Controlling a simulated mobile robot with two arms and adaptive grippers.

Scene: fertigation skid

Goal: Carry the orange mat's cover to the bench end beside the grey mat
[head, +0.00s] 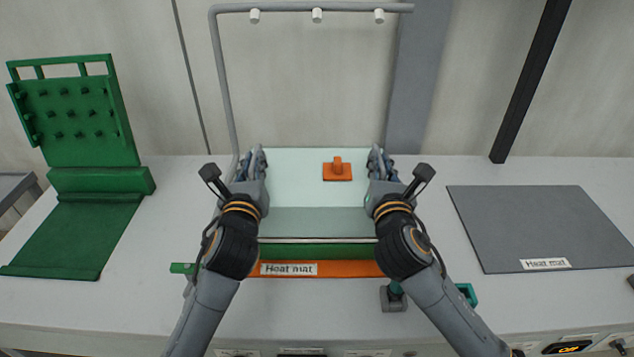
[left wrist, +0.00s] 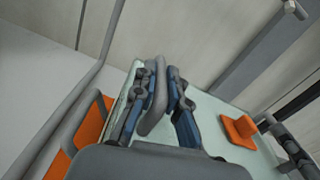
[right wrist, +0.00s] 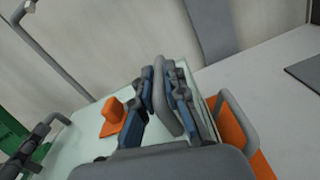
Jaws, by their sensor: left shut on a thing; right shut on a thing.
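The pale, see-through cover (head: 320,222) with an orange vent piece (head: 337,171) on top is over the orange mat (head: 350,269), labelled "Heat mat". A green tray edge (head: 330,251) shows between them. My left gripper (head: 257,160) is shut on the cover's left grey handle (left wrist: 156,110). My right gripper (head: 377,160) is shut on its right grey handle (right wrist: 168,105). The cover looks about level; I cannot tell whether it is clear of the tray. The grey mat (head: 540,225), also labelled "Heat mat", lies empty on the right.
A green pegged rack (head: 75,115) stands at the left of the bench. A grey pipe frame (head: 222,90) with white nozzles rises behind the cover. A black post (head: 530,80) stands at the back right. A small grey block (head: 393,300) sits near the front edge.

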